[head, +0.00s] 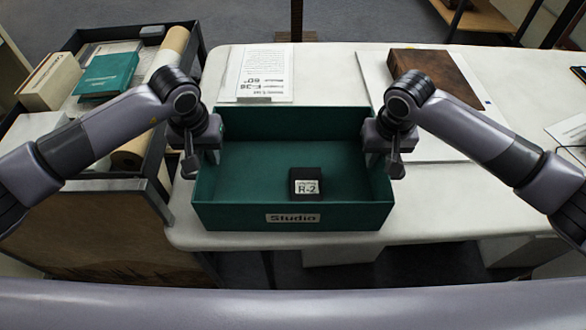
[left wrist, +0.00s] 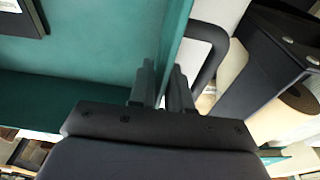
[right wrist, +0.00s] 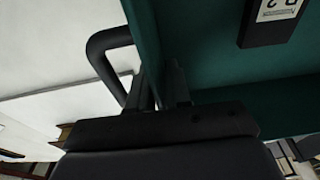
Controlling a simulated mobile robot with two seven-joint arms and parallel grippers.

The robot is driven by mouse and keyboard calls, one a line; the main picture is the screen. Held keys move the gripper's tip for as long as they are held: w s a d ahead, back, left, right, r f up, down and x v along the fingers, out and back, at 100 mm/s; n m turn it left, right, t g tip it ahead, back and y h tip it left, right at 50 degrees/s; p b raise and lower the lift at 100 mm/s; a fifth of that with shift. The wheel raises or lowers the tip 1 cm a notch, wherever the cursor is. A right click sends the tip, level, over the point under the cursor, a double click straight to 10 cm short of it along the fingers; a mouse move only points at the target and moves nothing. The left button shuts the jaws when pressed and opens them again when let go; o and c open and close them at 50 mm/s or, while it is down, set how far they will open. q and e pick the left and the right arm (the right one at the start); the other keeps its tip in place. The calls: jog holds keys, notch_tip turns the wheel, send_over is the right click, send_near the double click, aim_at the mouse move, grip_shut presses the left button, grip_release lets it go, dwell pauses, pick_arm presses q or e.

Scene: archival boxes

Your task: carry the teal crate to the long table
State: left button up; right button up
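The teal crate (head: 292,217), open-topped with a "Studio" label on its front, is at the front of the white table, between my two arms. A small black box (head: 306,185) marked "R-2" lies inside it. My left gripper (head: 203,160) is shut on the crate's left wall; in the left wrist view its fingers (left wrist: 163,88) are on both sides of the wall. My right gripper (head: 383,162) is shut on the right wall, its fingers (right wrist: 162,85) on both sides. Whether the crate's bottom touches the tabletop cannot be told.
The white table (head: 440,205) carries a printed sheet (head: 264,75) behind the crate and a brown book (head: 436,80) on a pale board to the right. A dark-framed cart (head: 185,60) with boxes and rolls stands close on the left. Bare tabletop shows at front right.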

pick_arm(q)
jog(key=shift+c, duration=0.3)
pick_arm(e)
jog(key=shift+c, duration=0.3)
pick_arm(q)
grip_shut()
pick_arm(e)
grip_shut()
pick_arm(q)
jog(key=shift+r, duration=0.1)
pick_arm(e)
jog(key=shift+r, duration=0.1)
